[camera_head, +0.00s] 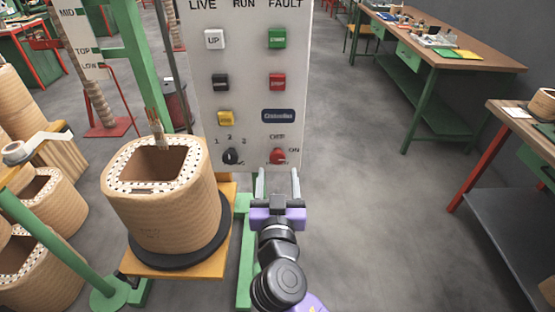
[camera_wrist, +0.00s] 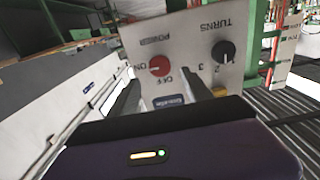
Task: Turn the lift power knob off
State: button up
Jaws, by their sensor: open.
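My gripper (camera_head: 278,178) is open and empty, just below and in front of the knob. Its two fingers (camera_wrist: 160,90) show in the wrist view, apart from each other, with the knob between and beyond their tips. No contact with the knob is visible.
A black turns knob (camera_head: 230,156) is left of the red knob, with a yellow button (camera_head: 226,118) above it. A wound coil (camera_head: 165,205) stands on a platform to the left. Workbenches (camera_head: 450,45) are at the right; the floor between is clear.

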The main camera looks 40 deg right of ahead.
aim_at(278, 159)
jog(key=p+x, duration=0.1)
jog(key=x, duration=0.5)
grip_shut()
